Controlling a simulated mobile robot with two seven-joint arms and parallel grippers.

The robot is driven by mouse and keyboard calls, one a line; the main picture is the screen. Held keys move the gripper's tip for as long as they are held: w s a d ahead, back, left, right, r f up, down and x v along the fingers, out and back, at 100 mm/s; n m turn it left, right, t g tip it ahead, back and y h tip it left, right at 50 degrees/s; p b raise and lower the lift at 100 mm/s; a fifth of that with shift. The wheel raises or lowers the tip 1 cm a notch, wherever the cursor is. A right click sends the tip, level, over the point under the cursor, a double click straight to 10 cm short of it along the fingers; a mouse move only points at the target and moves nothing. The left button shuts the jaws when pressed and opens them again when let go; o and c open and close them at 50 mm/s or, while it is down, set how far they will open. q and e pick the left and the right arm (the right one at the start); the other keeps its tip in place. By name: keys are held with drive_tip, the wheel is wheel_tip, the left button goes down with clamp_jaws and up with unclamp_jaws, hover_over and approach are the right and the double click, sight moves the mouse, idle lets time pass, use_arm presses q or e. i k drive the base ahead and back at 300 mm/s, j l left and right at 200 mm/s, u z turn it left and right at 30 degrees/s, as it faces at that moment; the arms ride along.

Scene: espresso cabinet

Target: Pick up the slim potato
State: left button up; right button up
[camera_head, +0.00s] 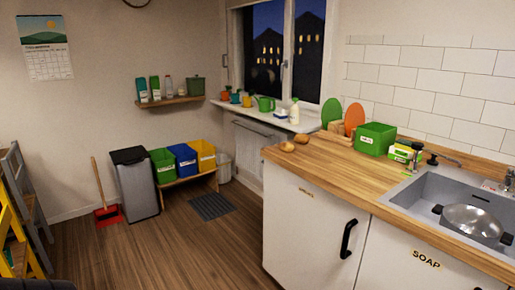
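Two small tan potatoes lie on the left end of the wooden counter (345,163), close to its corner. The nearer potato (287,146) looks rounder and sits at the counter's left edge. The other potato (302,138) lies just behind and to the right of it and looks a little longer. They are too small here to tell surely which is the slim one. Neither of my grippers shows in the head view.
Right of the potatoes stand a green box (375,139), orange and green boards (354,118) and a yellow-green package (404,152). A sink (428,187) holding a metal pot (470,222) is further right.

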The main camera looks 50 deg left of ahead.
sight(285, 146)
drive_tip(key=u, duration=1.3)
drive_tip(key=j+z, duration=0.15)
drive_tip(key=z, duration=0.45)
drive_tip(key=i+j+z, duration=0.25)
drive_tip(key=j+z, duration=0.25)
drive_tip(key=j, duration=0.2)
drive_tip(key=i+j+z, duration=0.1)
drive_tip(key=j, duration=0.3)
drive_tip(key=i+j+z, duration=0.1)
drive_tip(key=j, duration=0.3)
drive_tip(key=i+j+z, duration=0.1)
drive_tip(key=j, duration=0.3)
drive_tip(key=i+j, duration=0.1)
drive_tip(key=j, duration=0.3)
drive_tip(key=i+j, duration=0.1)
drive_tip(key=j, duration=0.45)
drive_tip(key=i+j, duration=0.1)
drive_tip(key=j, duration=0.4)
drive_tip(key=j+z, duration=0.1)
drive_tip(key=j, duration=0.45)
drive_tip(key=i, duration=0.05)
